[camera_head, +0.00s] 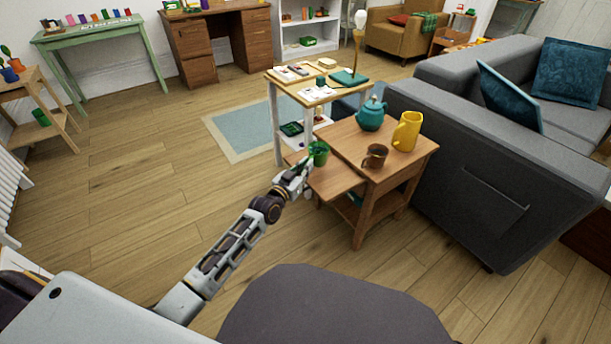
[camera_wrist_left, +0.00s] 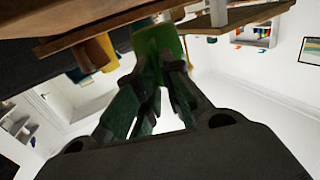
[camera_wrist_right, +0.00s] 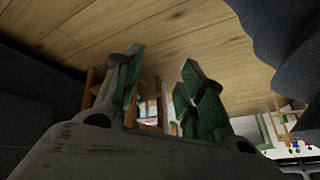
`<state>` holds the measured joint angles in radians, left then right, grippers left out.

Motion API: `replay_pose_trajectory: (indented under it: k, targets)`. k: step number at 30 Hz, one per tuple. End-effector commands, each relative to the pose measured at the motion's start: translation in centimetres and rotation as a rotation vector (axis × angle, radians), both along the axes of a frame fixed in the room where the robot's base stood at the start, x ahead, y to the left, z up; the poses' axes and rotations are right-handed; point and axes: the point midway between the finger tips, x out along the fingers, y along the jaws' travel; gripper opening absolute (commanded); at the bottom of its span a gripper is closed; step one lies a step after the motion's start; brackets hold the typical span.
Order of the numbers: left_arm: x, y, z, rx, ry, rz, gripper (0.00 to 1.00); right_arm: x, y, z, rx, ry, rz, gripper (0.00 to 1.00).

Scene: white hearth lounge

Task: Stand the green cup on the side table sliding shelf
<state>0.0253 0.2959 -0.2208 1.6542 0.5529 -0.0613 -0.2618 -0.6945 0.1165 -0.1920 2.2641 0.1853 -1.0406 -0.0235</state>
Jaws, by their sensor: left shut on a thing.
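The green cup (camera_head: 318,152) is upright at my left gripper (camera_head: 304,171), over the sliding shelf (camera_head: 335,182) of the wooden side table (camera_head: 345,136). The shelf is pulled out on the table's left side. In the left wrist view, which looks upside down, the left fingers (camera_wrist_left: 160,78) are closed on the green cup (camera_wrist_left: 157,42). I cannot tell whether the cup's base touches the shelf. My right gripper (camera_wrist_right: 160,88) shows only in the right wrist view; its fingers are apart with nothing between them.
A teal teapot (camera_head: 371,114), a yellow pitcher (camera_head: 407,131) and a brown mug (camera_head: 375,156) stand on the side table top. A light-framed table (camera_head: 318,94) with books stands just behind. A grey sofa (camera_head: 480,150) is close on the right. Floor at left is clear.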

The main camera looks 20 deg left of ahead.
Motion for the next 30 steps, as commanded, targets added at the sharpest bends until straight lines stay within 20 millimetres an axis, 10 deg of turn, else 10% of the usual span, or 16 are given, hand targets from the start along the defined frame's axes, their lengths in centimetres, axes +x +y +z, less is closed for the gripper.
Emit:
replay_pose_trajectory:
  k: [29,30]
  targets:
    - [0.0,0.0,-3.9,0.000,-0.001,0.000,0.00,0.1,0.7,-3.8,0.059,-0.055,-0.034,0.40]
    - [0.0,0.0,-3.9,0.000,0.001,0.000,0.11,0.1,0.7,-3.8,0.059,-0.055,-0.034,0.40]
